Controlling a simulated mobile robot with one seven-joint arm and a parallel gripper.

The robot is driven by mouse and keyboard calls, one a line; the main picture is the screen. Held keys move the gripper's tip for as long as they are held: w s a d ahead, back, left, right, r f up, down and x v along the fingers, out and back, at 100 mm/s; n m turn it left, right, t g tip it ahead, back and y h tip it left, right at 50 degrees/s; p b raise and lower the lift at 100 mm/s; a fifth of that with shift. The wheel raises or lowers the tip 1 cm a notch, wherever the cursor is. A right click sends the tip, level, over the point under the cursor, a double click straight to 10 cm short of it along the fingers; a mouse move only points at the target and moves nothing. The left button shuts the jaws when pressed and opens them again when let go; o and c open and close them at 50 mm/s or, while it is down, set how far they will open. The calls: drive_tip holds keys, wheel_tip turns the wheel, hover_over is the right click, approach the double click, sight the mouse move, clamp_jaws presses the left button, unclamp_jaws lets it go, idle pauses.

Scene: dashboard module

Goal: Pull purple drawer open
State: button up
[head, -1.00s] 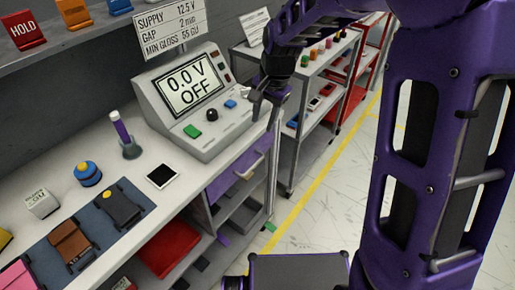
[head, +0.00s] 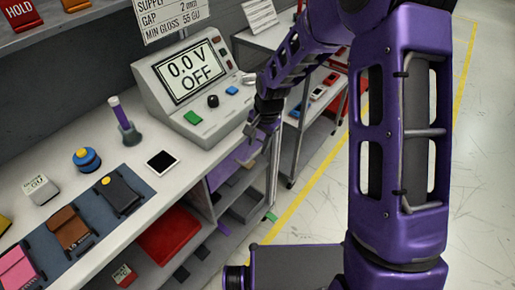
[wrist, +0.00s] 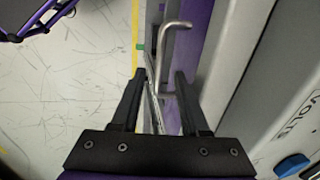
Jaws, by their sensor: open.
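The purple drawer (head: 226,168) sits under the right end of the white workbench, above grey open bins. Its front is partly hidden by my gripper and arm. In the wrist view the drawer front shows as a purple strip (wrist: 211,48), with a bent metal handle (wrist: 165,42) standing out from it. My gripper (head: 257,138) is at the bench's right edge, close to the drawer front. In the wrist view its two black fingers (wrist: 160,78) are apart, with the handle's near part seen between or just beyond them. Contact cannot be told.
The workbench top (head: 165,190) carries a power supply (head: 188,85) and several small items. A grey shelf cart (head: 318,110) stands behind my arm. A red bin (head: 170,236) is on the lower shelf. Open floor lies to the right.

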drive_tip(key=shift+w+a+f, duration=0.15)
drive_tip(key=shift+f, duration=0.95)
clamp_jaws()
idle(0.7)
